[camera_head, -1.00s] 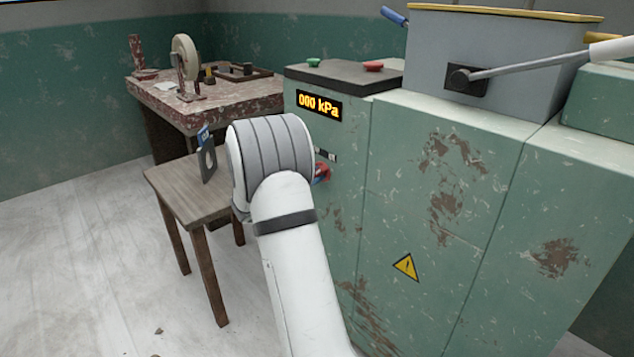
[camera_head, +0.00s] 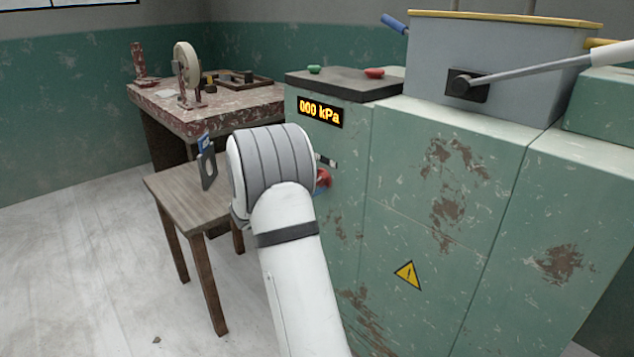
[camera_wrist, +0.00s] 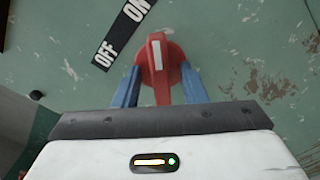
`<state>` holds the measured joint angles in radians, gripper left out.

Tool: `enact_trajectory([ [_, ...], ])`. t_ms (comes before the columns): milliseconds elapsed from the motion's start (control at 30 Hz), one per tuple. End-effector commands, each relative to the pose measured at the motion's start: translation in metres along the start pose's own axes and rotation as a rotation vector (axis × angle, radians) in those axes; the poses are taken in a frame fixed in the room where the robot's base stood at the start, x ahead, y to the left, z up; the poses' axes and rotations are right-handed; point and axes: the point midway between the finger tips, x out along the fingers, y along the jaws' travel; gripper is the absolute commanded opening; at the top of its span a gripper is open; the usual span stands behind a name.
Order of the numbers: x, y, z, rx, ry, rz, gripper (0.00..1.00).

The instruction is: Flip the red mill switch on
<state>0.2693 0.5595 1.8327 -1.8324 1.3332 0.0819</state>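The red mill switch (camera_wrist: 160,66) is a rotary knob with a white line on its handle, mounted on the green panel. Its white line stands upright in the wrist view. A black-and-white ON/OFF label (camera_wrist: 122,32) lies up and left of it, OFF lower left and ON upper right. My gripper (camera_wrist: 160,90) has its blue fingers on both sides of the knob's handle, with visible gaps, so it looks open around it. In the head view the switch (camera_head: 323,179) shows just right of my white wrist, which hides my gripper.
The green cabinet (camera_head: 420,210) fills the right, with a 000 kPa display (camera_head: 320,112) and green (camera_head: 314,69) and red (camera_head: 374,72) buttons. A wooden stool (camera_head: 175,188) stands left, near my arm. A red-topped worktable (camera_head: 210,118) is behind it.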

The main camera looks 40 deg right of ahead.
Motion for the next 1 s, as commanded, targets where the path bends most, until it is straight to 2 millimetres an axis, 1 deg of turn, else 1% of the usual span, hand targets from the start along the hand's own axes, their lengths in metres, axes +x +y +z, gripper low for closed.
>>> enact_trajectory([
  [267, -0.002, 0.001, 0.001, 0.000, -0.001, 0.000, 0.38],
  [367, -0.013, 0.002, 0.001, -0.001, 0.001, 0.001, 0.38],
  [600, -0.055, 0.003, 0.001, -0.001, 0.002, 0.002, 0.38],
  [700, -0.068, 0.002, 0.000, -0.001, 0.001, 0.001, 0.38],
  [833, -0.076, 0.001, 0.000, -0.001, 0.000, 0.000, 0.38],
  [1000, -0.078, 0.000, -0.001, 0.000, -0.001, 0.000, 0.38],
])
